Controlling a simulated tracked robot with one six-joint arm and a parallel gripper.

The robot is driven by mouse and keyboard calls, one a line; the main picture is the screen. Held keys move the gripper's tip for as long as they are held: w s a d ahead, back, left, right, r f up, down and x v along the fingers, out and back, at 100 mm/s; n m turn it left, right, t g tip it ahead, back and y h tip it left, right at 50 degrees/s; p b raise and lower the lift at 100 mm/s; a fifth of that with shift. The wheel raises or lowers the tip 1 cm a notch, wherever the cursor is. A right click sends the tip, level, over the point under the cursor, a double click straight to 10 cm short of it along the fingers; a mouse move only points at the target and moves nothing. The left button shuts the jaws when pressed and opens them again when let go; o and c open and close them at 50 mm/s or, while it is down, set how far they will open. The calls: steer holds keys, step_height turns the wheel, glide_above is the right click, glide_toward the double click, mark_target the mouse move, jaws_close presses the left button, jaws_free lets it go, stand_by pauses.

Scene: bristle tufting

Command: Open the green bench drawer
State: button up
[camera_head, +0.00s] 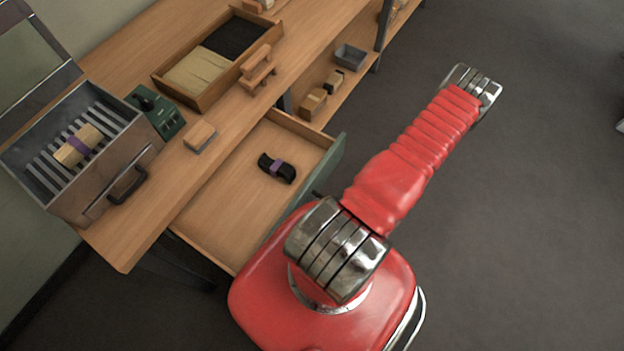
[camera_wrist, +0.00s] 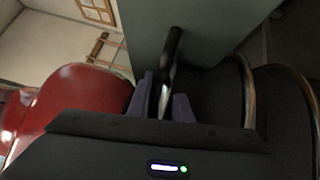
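The green bench drawer is pulled well out from under the bench; its green front (camera_head: 335,158) faces my arm, and its wooden inside (camera_head: 225,200) shows in the head view. The green front also fills the upper middle of the wrist view (camera_wrist: 200,30). Its dark bar handle (camera_wrist: 172,55) stands out from the front. My gripper (camera_wrist: 165,108) has the handle between its two fingers, which look closed on it. In the head view my red arm hides the gripper and most of the handle.
A black bundle with a purple band (camera_head: 277,168) lies in the drawer. On the bench (camera_head: 125,240) are an open metal case (camera_head: 105,180), a green device (camera_head: 158,112) and a wooden divided tray (camera_head: 180,85). A lower shelf holds blocks and a grey bin (camera_head: 350,57).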

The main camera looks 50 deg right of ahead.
steer(key=v, duration=1.3)
steer(key=shift+s+d, duration=0.2)
steer(key=shift+f, duration=0.1)
